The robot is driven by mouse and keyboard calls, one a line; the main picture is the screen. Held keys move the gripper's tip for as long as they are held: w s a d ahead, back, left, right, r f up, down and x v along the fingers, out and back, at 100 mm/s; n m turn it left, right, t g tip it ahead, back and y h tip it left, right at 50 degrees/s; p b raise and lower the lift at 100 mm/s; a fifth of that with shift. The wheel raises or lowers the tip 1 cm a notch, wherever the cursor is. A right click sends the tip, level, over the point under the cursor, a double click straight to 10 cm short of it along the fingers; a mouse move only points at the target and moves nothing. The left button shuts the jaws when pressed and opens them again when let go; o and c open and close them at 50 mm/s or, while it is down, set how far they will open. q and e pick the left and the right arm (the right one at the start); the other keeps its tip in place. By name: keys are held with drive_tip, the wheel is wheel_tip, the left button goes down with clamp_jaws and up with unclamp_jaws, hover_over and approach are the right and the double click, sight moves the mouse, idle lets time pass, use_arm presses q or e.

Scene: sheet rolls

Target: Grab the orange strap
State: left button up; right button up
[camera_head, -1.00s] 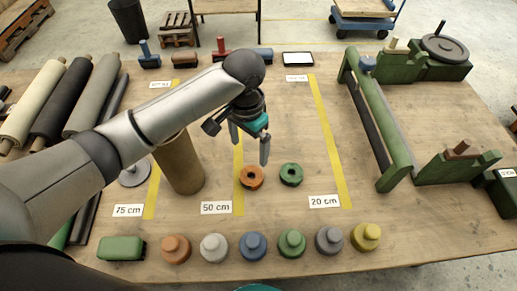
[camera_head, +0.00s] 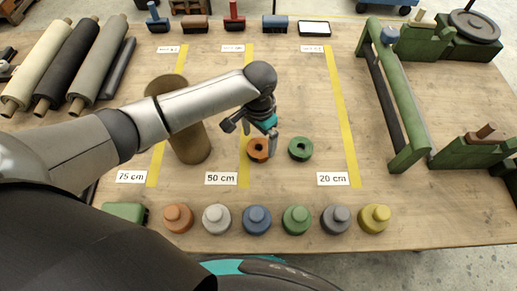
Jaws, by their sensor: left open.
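The orange strap (camera_head: 255,156) is a small coiled ring lying on the table beside the yellow line above the "50 cm" label. A similar green ring (camera_head: 300,149) lies just to its right. My left gripper (camera_head: 259,139) is open and empty, pointing down at the orange ring. One finger overlaps the ring's right side in the picture; I cannot tell whether it touches. The other finger shows above and left of the ring. My right gripper is not in view.
Several coloured knobbed weights (camera_head: 257,219) line the front edge. Sheet rolls (camera_head: 64,64) lie at the left, and a green roller frame (camera_head: 397,100) stands at the right. The table between the yellow lines is mostly clear.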

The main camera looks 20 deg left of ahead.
sight(258, 147)
use_arm(q)
wheel_tip(258, 147, down, 3)
drive_tip(key=shift+f+b, duration=0.2)
drive_tip(key=shift+b, duration=0.15)
drive_tip(key=shift+c, duration=0.2)
drive_tip(key=c, duration=1.1)
drive_tip(key=shift+r, duration=0.2)
